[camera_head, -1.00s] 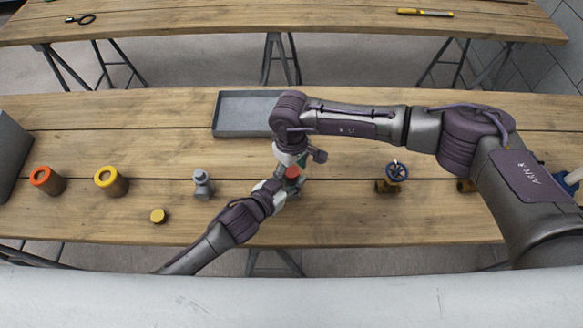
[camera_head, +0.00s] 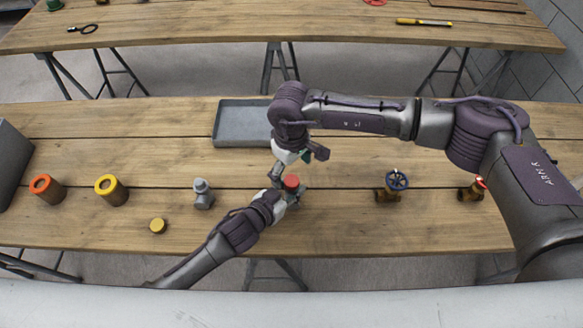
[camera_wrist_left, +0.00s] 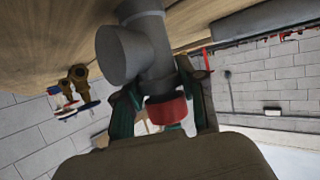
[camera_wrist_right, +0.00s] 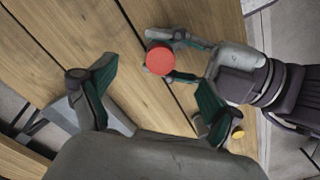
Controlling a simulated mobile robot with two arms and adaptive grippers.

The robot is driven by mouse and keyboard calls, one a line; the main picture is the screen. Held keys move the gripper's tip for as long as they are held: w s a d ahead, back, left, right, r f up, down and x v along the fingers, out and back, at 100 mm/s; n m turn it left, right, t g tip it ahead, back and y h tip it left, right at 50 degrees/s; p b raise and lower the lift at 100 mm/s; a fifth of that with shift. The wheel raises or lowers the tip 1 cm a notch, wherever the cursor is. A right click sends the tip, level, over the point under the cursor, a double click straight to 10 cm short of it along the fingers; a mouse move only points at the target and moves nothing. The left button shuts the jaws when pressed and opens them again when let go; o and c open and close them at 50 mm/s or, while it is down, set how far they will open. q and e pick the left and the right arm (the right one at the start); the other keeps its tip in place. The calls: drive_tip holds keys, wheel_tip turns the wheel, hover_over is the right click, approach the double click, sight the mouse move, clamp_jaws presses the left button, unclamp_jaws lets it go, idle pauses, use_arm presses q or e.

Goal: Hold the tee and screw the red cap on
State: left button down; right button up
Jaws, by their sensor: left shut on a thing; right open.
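The red cap (camera_head: 291,181) sits on the end of the grey tee (camera_wrist_left: 150,60), level with no visible tilt; how far it is screwed on I cannot tell. My left gripper (camera_head: 284,197) is shut on the tee just below the cap, its fingers on either side in the left wrist view. The cap (camera_wrist_left: 167,110) shows between them there. My right gripper (camera_wrist_right: 150,100) is open and empty, apart from the cap. In the right wrist view the cap's round top (camera_wrist_right: 160,60) lies beyond the fingertips. The left fingers hide part of the tee.
A grey tray (camera_head: 240,128) lies behind the grippers. A blue-wheel valve (camera_head: 396,182) and red-handled brass valve (camera_head: 473,190) stand right.

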use_arm(q)
drive_tip(key=shift+r, duration=0.1)
use_arm(e)
wheel_tip(320, 180, up, 12)
idle(0.6)
use_arm(q)
drive_tip(key=c, duration=0.6)
unclamp_jaws()
drive_tip(key=shift+s+a, duration=0.1)
drive_tip(key=v, duration=1.1)
drive_tip(key=shift+s+a, duration=0.25)
drive_tip(key=shift+s, duration=0.05)
